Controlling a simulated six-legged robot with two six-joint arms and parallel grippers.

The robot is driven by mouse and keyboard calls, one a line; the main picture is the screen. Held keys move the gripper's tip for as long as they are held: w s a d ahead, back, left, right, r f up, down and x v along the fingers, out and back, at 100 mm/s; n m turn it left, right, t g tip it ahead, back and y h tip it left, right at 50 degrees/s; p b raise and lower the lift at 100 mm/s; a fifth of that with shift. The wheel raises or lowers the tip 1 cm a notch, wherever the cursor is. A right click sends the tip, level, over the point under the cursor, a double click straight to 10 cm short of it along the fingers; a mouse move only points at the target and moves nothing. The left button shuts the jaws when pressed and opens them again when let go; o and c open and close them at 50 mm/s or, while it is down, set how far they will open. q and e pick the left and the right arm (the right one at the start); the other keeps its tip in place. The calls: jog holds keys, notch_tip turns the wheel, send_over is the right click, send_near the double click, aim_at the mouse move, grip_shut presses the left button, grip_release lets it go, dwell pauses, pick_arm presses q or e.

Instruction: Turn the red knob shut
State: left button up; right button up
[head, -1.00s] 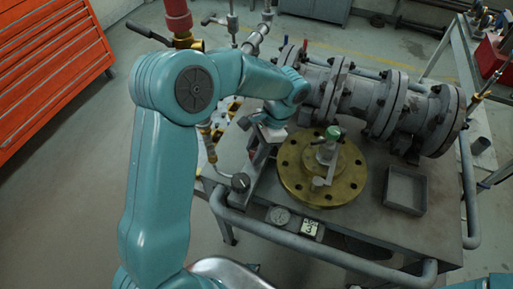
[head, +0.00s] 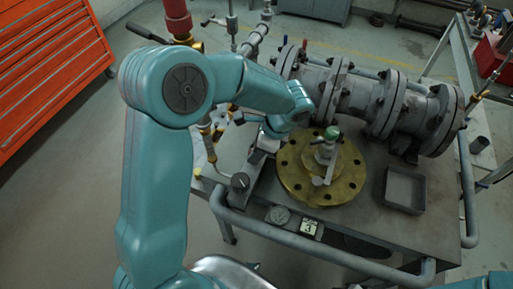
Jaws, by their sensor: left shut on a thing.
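My left arm reaches in from the left over the grey bench. My left gripper (head: 264,146) is low at the bench's left side, just left of the brass flange (head: 292,185). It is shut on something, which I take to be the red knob. The knob itself is hidden behind the gripper and wrist, so I cannot see how far it is turned. My right gripper is out of view.
The flange carries a green-topped fitting (head: 331,133). Grey flanged pipework (head: 362,100) runs behind it. A square open tray (head: 405,190) sits at right.

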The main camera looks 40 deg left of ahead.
pick_arm(q)
jog(key=m+t, duration=0.1)
jog(key=m, duration=0.2)
jog(key=m+t, duration=0.1)
jog(key=m, duration=0.2)
jog(key=shift+s+r+m+t, duration=0.1)
jog(key=shift+s+m+t, duration=0.05)
jog(key=shift+m+t, duration=0.15)
jog(key=m+t, duration=0.1)
jog(key=m, duration=0.3)
jog(key=shift+a+m+t, duration=0.1)
jog(key=shift+m+t, duration=0.2)
jog(key=shift+t, duration=0.1)
jog(key=shift+r, duration=0.1)
jog(key=o, duration=0.9)
jog(key=shift+o, duration=0.7)
jog(key=p+v, duration=0.2)
jog(key=v, duration=1.4)
jog(key=shift+a+r+p, duration=0.15)
jog(key=shift+a+p, duration=0.05)
jog(key=shift+p, duration=0.2)
jog(key=shift+s, duration=0.15)
